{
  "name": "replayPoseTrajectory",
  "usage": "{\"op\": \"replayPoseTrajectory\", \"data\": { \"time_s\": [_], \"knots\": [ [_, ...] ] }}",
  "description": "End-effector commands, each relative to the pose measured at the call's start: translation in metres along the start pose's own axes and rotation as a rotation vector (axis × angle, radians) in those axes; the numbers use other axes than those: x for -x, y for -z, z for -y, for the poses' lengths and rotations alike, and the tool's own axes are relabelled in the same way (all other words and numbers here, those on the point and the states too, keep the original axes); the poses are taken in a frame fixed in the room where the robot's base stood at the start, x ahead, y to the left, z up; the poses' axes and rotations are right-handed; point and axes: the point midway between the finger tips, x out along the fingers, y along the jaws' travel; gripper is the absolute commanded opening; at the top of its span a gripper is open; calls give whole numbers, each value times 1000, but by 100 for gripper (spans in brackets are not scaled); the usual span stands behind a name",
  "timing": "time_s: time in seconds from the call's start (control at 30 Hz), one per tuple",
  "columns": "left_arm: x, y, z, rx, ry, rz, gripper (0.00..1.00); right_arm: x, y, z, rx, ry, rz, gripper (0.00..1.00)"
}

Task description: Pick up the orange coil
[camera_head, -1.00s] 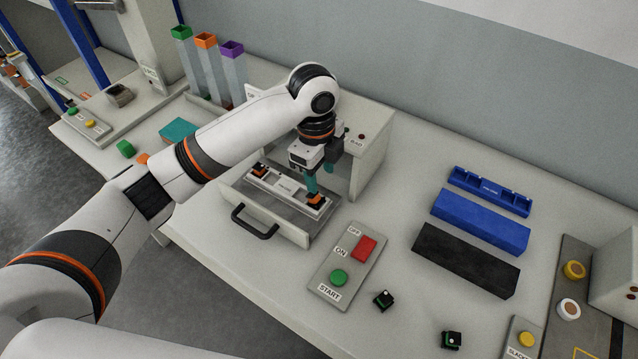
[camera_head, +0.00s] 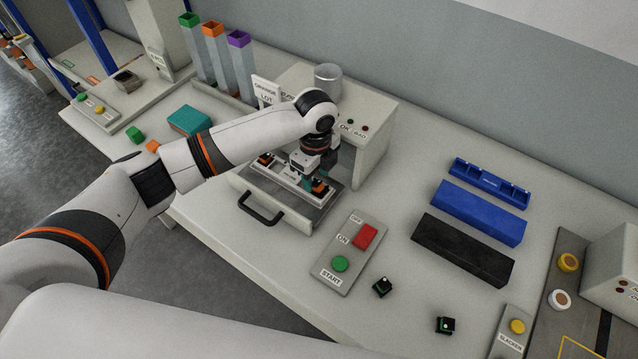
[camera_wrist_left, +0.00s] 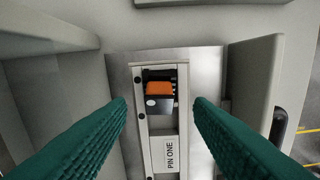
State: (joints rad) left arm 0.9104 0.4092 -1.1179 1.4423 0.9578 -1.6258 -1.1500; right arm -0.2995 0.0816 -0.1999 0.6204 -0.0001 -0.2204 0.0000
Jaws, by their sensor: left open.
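An orange-topped block with a dark lower part, which looks like the orange coil (camera_wrist_left: 160,90), sits in a slot of a pale fixture (camera_wrist_left: 143,130) in the left wrist view. A label reading PIN ONE is beside it. In the head view an orange part (camera_head: 320,187) shows at the fixture's near right end, partly hidden by the gripper. My left gripper (camera_wrist_left: 160,112) is open, with its teal fingers on either side of the fixture and apart from the block. In the head view the left gripper (camera_head: 314,178) is low over the drawer. My right gripper is not in view.
The fixture lies in an open drawer (camera_head: 289,218) under a white test box (camera_head: 375,150), whose side walls are close to the gripper. A button panel (camera_head: 350,254), blue block (camera_head: 478,213) and black block (camera_head: 462,250) lie to the right. A small orange block (camera_head: 153,146) lies left.

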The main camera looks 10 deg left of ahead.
Motion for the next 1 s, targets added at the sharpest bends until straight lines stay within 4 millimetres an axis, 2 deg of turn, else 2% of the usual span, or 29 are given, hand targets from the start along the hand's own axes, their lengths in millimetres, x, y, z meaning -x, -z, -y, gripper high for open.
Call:
{"op": "replayPoseTrajectory", "data": {
  "time_s": [0.13, 0.37, 0.47, 0.67, 1.0],
  "knots": [
    [-14, -1, 0, -2, -1, 1, 47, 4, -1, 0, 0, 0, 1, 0],
    [-17, -1, 0, -3, -2, 0, 47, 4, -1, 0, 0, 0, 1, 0],
    [-17, -1, 0, -2, -2, 0, 34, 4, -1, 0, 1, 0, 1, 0],
    [-16, -1, 0, -2, -2, 0, 1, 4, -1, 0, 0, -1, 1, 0],
    [-10, -1, -1, -1, -4, 0, 0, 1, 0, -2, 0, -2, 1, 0]
  ]
}}
